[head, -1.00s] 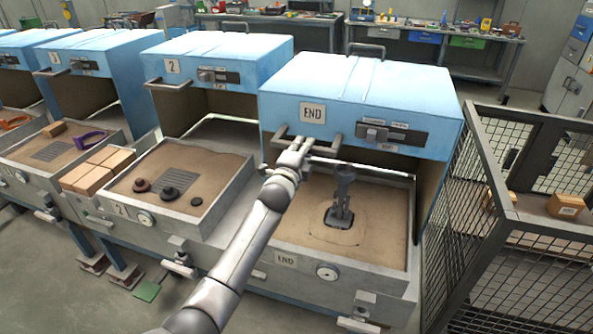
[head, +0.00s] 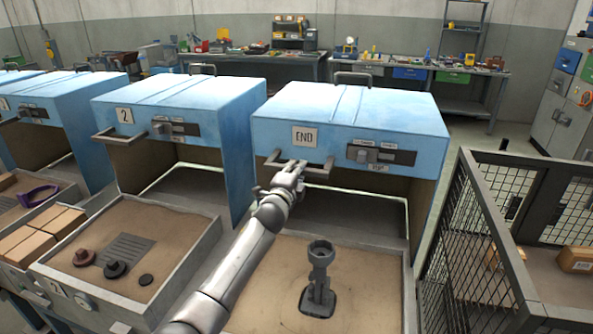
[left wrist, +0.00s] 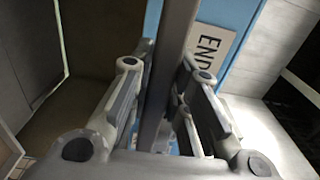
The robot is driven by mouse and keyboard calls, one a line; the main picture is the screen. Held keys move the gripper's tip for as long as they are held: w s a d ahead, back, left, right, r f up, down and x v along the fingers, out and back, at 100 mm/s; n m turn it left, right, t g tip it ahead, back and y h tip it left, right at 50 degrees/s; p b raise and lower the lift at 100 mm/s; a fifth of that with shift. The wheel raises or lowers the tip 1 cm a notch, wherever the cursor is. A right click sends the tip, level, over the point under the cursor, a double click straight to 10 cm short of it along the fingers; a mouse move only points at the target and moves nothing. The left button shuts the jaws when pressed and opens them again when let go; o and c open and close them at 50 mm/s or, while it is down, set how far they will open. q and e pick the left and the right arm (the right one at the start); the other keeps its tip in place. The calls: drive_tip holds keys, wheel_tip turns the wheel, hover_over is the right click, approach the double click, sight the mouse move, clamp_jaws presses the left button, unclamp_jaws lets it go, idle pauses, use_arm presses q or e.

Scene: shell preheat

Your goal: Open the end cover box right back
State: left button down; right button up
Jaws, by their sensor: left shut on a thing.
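The end cover box (head: 390,110) is a blue hood with an END plate (head: 305,137) on its front. It stands raised above the sand tray below it, with a dark gap underneath. Its front bar handle (head: 318,172) sticks out below the plate. My left gripper (head: 292,168) is at this handle and shut on it. In the left wrist view the handle bar (left wrist: 172,75) runs between the fingers, with the END plate (left wrist: 207,52) behind. My right gripper is not in view.
A dark grey stem (head: 319,280) stands in the sand under the cover. Cover box 2 (head: 180,100) is raised at left, over a tray with dark discs (head: 115,268). A mesh cage (head: 455,240) stands close at right. Workbenches (head: 400,80) are at the back.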

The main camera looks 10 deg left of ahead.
use_arm(q)
drive_tip(key=c, duration=1.4)
unclamp_jaws()
drive_tip(key=shift+w, duration=0.1)
drive_tip(key=shift+o, duration=0.2)
drive_tip(key=s, duration=1.2)
drive_tip(key=shift+a, duration=0.2)
